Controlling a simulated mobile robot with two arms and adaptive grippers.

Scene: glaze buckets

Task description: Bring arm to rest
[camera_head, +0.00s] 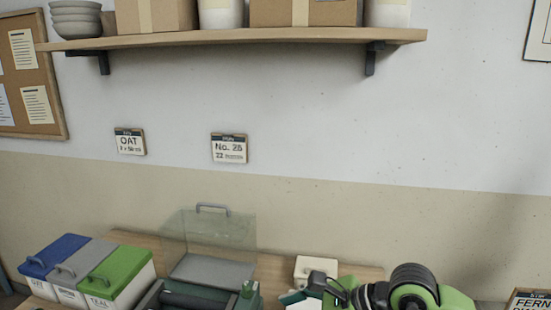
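A green and black arm (415,290), which looks like my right arm, reaches in along the bottom edge right of centre. Its dark front end (325,285) lies in front of a small cream box (314,266), and I cannot make out its fingers. Whether it holds anything is unclear. My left gripper does not show. Three white buckets stand at the lower left, with a blue lid (57,255), a grey lid (85,262) and a green lid (116,271). Each lid has a handle.
Wall cards (130,142) and (229,149) read OAT and No. 28. A loaded shelf (240,40) hangs above. A FERN sign (528,300) is lower right.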

